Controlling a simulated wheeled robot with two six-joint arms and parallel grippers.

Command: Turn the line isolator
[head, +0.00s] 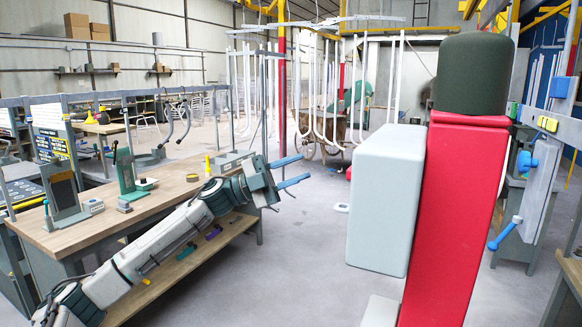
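My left gripper (290,171) reaches in from the left, over the right end of a wooden-topped workbench (165,187). Its two blue fingers are apart with nothing between them. No part is plainly marked as the line isolator. At the right edge, a grey panel (530,190) carries a blue knob-like part (526,161) and a blue lever with a round end (505,234); either may be the isolator's handle, but I cannot tell. My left gripper is far to the left of that panel. My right gripper is not in view.
A large red post (455,210) with a pale grey box (387,200) and dark green cylinder (474,73) stands close on the right, partly screening the panel's side. The bench bears fixtures and a yellow cone (208,164).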

